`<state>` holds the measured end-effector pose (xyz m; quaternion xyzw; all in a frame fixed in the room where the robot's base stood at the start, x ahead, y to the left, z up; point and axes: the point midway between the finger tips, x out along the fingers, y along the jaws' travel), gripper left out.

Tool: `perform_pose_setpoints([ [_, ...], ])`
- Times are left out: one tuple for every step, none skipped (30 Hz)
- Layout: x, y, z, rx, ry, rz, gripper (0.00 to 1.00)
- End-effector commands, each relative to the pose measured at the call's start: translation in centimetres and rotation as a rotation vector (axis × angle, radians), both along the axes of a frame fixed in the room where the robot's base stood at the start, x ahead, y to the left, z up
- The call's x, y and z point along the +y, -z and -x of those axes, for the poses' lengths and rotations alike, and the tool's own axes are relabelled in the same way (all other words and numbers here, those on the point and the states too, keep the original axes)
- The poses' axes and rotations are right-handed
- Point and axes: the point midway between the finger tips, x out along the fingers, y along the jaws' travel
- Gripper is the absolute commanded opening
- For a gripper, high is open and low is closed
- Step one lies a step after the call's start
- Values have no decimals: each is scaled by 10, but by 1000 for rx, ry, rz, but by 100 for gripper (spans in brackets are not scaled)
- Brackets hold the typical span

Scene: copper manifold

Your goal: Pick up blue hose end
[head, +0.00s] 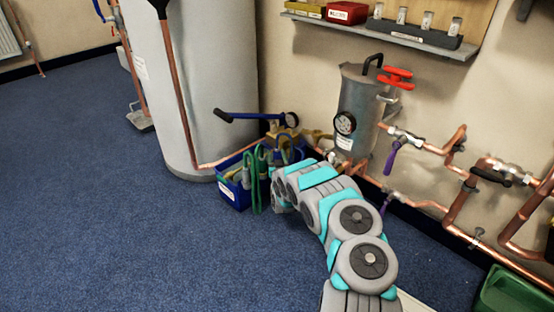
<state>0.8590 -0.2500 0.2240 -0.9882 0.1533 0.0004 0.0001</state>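A blue crate (234,196) stands on the floor against the white cylinder, with looped hoses in it and over its rim. A green hose (254,188) hangs down its front side. A bluish hose loop (284,140) rises at the back of the crate; I cannot make out its end. My arm reaches from the bottom right up to the right side of the crate and hides part of it. My gripper is hidden beyond the last arm links, so its fingers and any contact do not show.
A grey vessel (362,105) with red handles and copper pipes (456,208) line the wall at right. A green box (512,292) sits at lower right. The carpet (110,200) at left is clear.

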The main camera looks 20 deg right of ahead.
Motion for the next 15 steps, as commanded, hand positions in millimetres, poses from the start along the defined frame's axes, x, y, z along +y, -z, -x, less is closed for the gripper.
perform_pose_setpoints([
  [0, 0, 0, 0, 0, 0, 53],
  [0, 0, 0, 0, 0, 0, 50],
  [0, 0, 0, 0, 0, 0, 45],
  [0, 0, 0, 0, 0, 0, 42],
  [0, 0, 0, 0, 0, 0, 38],
  [0, 0, 0, 0, 0, 0, 34],
  [0, 0, 0, 0, 0, 0, 30],
  [0, 0, 0, 0, 0, 0, 27],
  [0, 0, 0, 0, 0, 0, 22],
  [0, 0, 0, 0, 0, 0, 19],
  [0, 0, 0, 0, 0, 0, 16],
  [0, 0, 0, 0, 0, 0, 11],
  [0, 0, 0, 0, 0, 0, 8],
  [0, 0, 0, 0, 0, 0, 4],
  [0, 0, 0, 0, 0, 0, 0],
])
